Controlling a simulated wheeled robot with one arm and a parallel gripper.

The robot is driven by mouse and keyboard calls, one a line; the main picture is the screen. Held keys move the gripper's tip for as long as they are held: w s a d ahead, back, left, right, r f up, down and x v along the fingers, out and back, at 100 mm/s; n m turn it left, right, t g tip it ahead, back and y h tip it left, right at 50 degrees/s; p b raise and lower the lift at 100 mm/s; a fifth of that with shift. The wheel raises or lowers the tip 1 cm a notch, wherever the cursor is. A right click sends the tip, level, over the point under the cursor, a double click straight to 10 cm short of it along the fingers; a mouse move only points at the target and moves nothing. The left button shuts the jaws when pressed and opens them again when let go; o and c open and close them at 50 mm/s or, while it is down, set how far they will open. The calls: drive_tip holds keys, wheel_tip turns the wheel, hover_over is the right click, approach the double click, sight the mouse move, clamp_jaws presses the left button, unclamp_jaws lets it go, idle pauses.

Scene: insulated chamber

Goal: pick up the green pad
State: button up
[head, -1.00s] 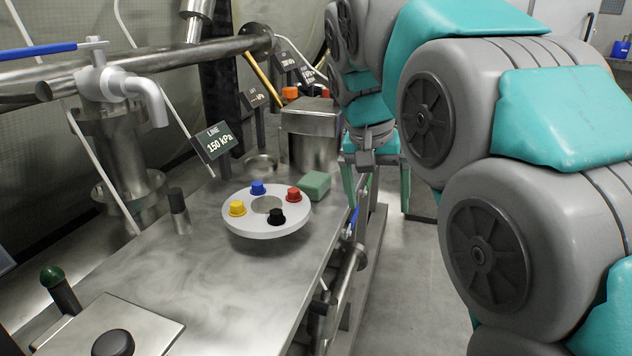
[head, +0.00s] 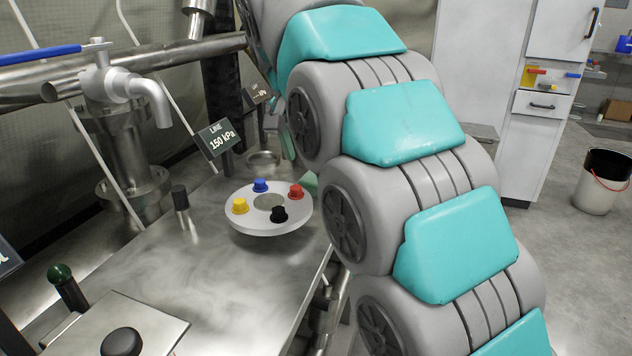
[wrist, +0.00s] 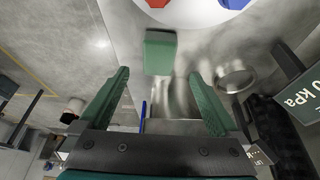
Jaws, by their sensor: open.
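The green pad (wrist: 160,52) is a small block lying on the steel bench top, shown in the wrist view at upper centre. In the head view only a sliver of the pad (head: 311,182) shows beside the round disc, the rest hidden behind my arm. My gripper (wrist: 158,85) is open, its two green fingers spread wide with nothing between them. In the wrist view the pad appears just beyond the fingertips and lies between their lines, apart from both.
A round white disc (head: 250,222) with blue, yellow, red and black knobs stands close to the pad. A sign reading 150 kPa (head: 217,138) stands behind it. A steel ring (wrist: 235,77) lies right of the pad in the wrist view.

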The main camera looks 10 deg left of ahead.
sight(315, 176)
drive_tip(key=shift+s+p+x, duration=0.15)
drive_tip(key=shift+p+x, duration=0.05)
drive_tip(key=shift+x, duration=1.15)
drive_tip(key=shift+s+p+x, duration=0.15)
drive_tip(key=shift+p+x, duration=0.05)
drive_tip(key=shift+x, duration=1.15)
drive_tip(key=shift+f, duration=0.1)
drive_tip(key=shift+c, duration=0.3)
drive_tip(key=c, duration=1.4)
